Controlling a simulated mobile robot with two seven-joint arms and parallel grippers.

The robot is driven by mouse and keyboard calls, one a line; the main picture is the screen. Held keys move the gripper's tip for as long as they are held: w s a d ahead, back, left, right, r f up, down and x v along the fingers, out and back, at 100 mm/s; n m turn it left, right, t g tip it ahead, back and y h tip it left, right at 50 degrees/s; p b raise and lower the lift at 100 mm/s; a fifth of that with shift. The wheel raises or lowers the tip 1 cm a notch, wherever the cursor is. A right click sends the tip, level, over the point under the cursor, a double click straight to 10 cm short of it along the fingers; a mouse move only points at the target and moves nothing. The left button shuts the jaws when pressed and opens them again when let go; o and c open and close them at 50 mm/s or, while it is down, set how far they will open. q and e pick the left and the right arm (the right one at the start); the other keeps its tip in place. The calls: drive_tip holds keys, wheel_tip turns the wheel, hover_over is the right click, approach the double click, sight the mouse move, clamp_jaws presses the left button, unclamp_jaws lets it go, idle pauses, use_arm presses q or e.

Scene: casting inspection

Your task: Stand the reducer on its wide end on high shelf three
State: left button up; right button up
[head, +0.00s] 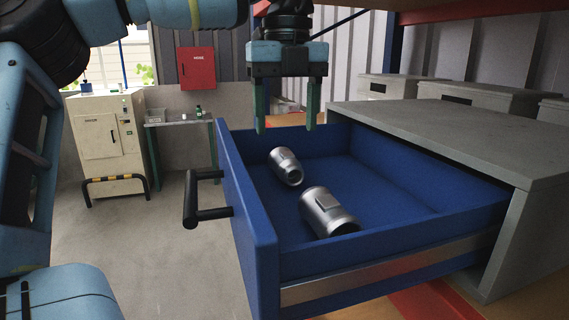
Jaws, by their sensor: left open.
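Two grey metal castings lie on their sides in an open blue drawer (398,208). The smaller-looking one (285,166) lies farther back, near the drawer's left side. The larger-looking one (328,212) lies nearer and has a flat raised pad on its side. My left gripper (286,127) points down above the back part of the drawer, open and empty, apart from both castings. My right gripper is not in view. I cannot identify high shelf three.
The drawer juts from a grey cabinet (450,135), its black handle (192,200) facing left. An orange beam (480,10) crosses the top right. Grey lidded boxes (478,95) stand behind the cabinet. A beige machine (108,140), a small table (180,122) and a red wall box (197,68) are farther back.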

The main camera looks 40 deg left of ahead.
sight(287, 153)
use_arm(q)
drive_tip(key=shift+w+f, duration=0.15)
drive_tip(key=shift+f, duration=1.25)
wheel_tip(287, 153, down, 3)
drive_tip(key=shift+a+f+p, duration=0.1)
drive_tip(key=shift+f+p, duration=0.1)
drive_tip(key=shift+p, duration=0.4)
drive_tip(key=shift+f, duration=0.35)
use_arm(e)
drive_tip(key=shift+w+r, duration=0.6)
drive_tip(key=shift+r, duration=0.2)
use_arm(q)
drive_tip(key=shift+c, duration=0.2)
drive_tip(key=c, duration=1.2)
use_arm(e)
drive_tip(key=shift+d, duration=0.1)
use_arm(q)
drive_tip(key=shift+r, duration=0.1)
drive_tip(key=shift+c, duration=0.2)
